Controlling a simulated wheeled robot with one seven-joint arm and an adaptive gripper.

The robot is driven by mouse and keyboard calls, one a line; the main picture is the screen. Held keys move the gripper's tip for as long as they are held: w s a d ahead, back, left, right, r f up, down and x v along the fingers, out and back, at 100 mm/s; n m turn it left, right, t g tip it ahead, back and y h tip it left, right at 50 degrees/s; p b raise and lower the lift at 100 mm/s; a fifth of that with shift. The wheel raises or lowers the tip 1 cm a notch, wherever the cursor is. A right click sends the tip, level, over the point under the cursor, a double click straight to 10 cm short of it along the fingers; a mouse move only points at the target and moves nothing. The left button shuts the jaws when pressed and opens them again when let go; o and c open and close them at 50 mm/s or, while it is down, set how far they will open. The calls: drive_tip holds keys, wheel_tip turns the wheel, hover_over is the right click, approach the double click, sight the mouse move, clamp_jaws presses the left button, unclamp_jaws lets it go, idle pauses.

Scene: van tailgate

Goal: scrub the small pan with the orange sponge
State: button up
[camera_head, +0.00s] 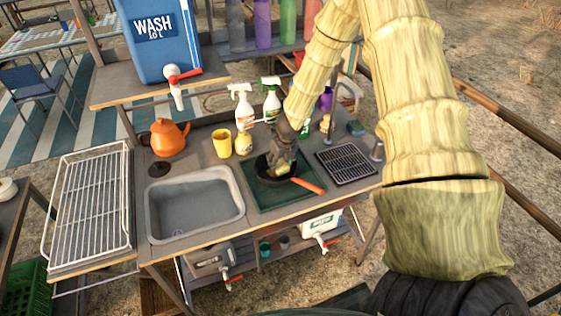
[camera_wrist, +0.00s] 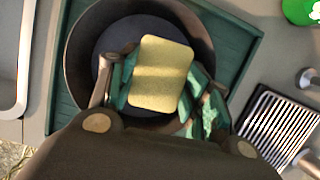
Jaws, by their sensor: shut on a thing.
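My gripper (camera_head: 283,165) points down over the small dark pan (camera_head: 262,168), which has an orange handle (camera_head: 308,186). In the wrist view my green-padded fingers are shut on a sponge (camera_wrist: 162,70) that looks pale yellow, not orange. The sponge is inside the outline of the pan (camera_wrist: 85,75); I cannot tell whether it touches the bottom. The pan sits on a green tray (camera_head: 262,200), also in the wrist view (camera_wrist: 235,45). In the head view my gripper hides part of the pan and most of the sponge.
A grey sink (camera_head: 195,205) is left of the tray, and a black grate (camera_head: 345,165) is right. A wire rack (camera_head: 88,210) is far left.

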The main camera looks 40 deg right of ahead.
sight(280, 163)
drive_tip(key=shift+a+f, duration=0.3)
drive_tip(key=shift+a+f+b, duration=0.2)
drive_tip(key=shift+a+b, duration=0.4)
drive_tip(key=shift+a, duration=0.1)
drive_tip(key=shift+s+a+b, duration=0.1)
drive_tip(key=shift+a+b, duration=0.4)
drive_tip(key=shift+a, duration=0.4)
drive_tip(key=shift+d+r+p, duration=0.3)
drive_tip(key=shift+d+p, duration=0.1)
drive_tip(key=shift+d, duration=0.05)
drive_tip(key=shift+d+f, duration=0.15)
drive_tip(key=shift+d, duration=0.1)
drive_tip(key=shift+d+p, duration=0.25)
drive_tip(key=shift+p, duration=0.05)
drive_tip(key=shift+d+r+p, duration=0.25)
drive_tip(key=shift+d+p, duration=0.6)
drive_tip(key=shift+d, duration=0.2)
drive_tip(key=shift+a+r+p, duration=0.1)
drive_tip(key=shift+r+p, duration=0.35)
drive_tip(key=shift+r, duration=0.25)
drive_tip(key=shift+r+p, duration=0.35)
wheel_tip(280, 163, up, 5)
drive_tip(key=p, duration=0.5)
drive_tip(key=shift+r, duration=0.2)
drive_tip(key=shift+f, duration=0.1)
